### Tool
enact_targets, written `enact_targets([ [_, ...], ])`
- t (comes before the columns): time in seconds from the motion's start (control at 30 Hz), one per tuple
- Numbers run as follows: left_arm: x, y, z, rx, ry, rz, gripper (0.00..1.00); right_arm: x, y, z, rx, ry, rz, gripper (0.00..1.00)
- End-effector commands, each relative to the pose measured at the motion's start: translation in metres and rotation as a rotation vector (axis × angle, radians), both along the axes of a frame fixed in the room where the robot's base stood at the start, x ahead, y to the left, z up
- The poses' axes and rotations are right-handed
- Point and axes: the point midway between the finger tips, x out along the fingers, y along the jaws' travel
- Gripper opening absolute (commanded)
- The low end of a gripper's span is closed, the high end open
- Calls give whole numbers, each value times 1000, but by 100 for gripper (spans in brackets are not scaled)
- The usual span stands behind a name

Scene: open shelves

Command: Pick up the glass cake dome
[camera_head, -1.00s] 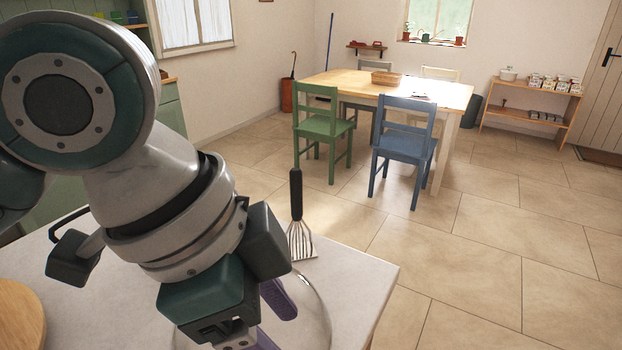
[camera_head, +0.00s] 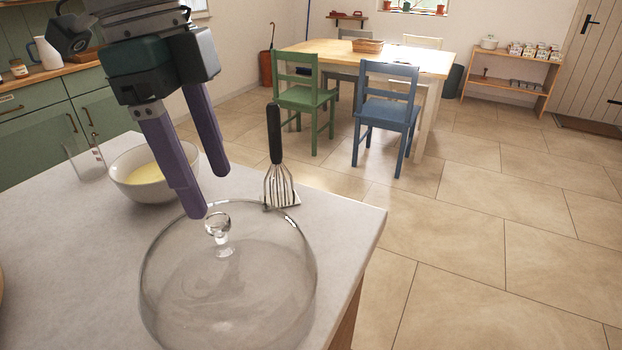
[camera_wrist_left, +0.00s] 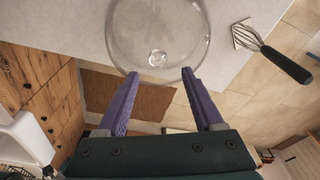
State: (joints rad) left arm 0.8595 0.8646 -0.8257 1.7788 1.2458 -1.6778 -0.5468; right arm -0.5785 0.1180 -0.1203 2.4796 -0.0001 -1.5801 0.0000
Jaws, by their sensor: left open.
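The clear glass cake dome (camera_head: 230,300) stands on the pale countertop with its round knob (camera_head: 217,228) on top. In the left wrist view the dome (camera_wrist_left: 125,32) lies just beyond the fingertips, and its knob (camera_wrist_left: 157,57) shows between the lines of the two fingers. My left gripper (camera_head: 209,194) is open and empty, its purple fingers pointing down over the far side of the dome, close above the knob. Its fingertips also show in the left wrist view (camera_wrist_left: 160,74). I cannot tell the exact gap to the knob. My right gripper is not in view.
A bowl with yellow contents (camera_head: 150,172) and a glass beaker (camera_head: 85,158) stand behind left. A green chair (camera_head: 297,92) and a blue chair (camera_head: 385,105) stand beyond on the floor.

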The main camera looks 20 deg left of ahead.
Motion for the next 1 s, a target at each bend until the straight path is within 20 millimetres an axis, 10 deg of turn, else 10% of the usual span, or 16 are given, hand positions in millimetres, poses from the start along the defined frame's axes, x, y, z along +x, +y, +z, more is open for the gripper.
enact_targets([
  [0.6,-2,-1,-52,2,0,0,69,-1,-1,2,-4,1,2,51],
  [1.0,-2,-1,-52,1,-1,0,25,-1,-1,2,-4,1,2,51],
])
